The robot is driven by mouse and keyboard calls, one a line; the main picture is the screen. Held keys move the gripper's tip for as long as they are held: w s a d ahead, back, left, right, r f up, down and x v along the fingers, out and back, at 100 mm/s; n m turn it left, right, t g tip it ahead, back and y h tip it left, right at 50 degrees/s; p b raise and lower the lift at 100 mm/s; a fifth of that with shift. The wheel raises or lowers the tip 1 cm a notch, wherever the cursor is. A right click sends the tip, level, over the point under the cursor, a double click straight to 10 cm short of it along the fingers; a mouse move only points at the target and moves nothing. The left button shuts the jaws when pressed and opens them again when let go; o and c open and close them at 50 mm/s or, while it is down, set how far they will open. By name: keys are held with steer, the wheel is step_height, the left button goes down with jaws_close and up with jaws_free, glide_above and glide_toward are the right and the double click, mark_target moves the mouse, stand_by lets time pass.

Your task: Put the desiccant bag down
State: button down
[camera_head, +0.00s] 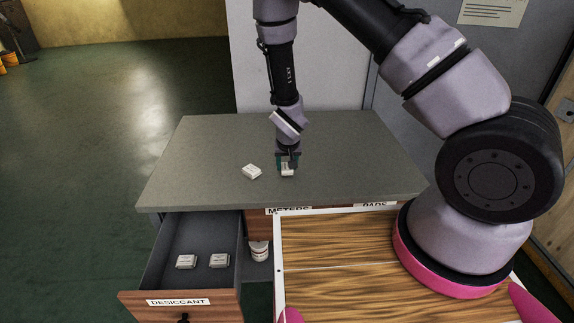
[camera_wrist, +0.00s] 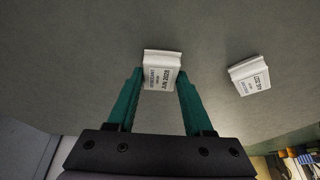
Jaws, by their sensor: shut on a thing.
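My gripper (camera_head: 288,161) is over the grey tabletop (camera_head: 210,150), pointing down. Its green fingers (camera_wrist: 157,98) are shut on a small white desiccant bag (camera_head: 287,170), which also shows with printed text in the wrist view (camera_wrist: 162,70). The held bag is at or just above the tabletop; I cannot tell if it touches. A second white desiccant bag (camera_head: 252,171) lies on the tabletop to the left of the held one, and it shows at the right in the wrist view (camera_wrist: 249,75).
An open drawer (camera_head: 190,302) labelled DESICCANT juts out at the front left, with two white bags (camera_head: 186,261) inside. A white-lidded container (camera_head: 259,250) stands beside it. Labels for METERS and PADS show below the table edge. The tabletop is otherwise clear.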

steer(key=shift+f, duration=0.1)
steer(key=shift+c, duration=1.5)
jaws_free()
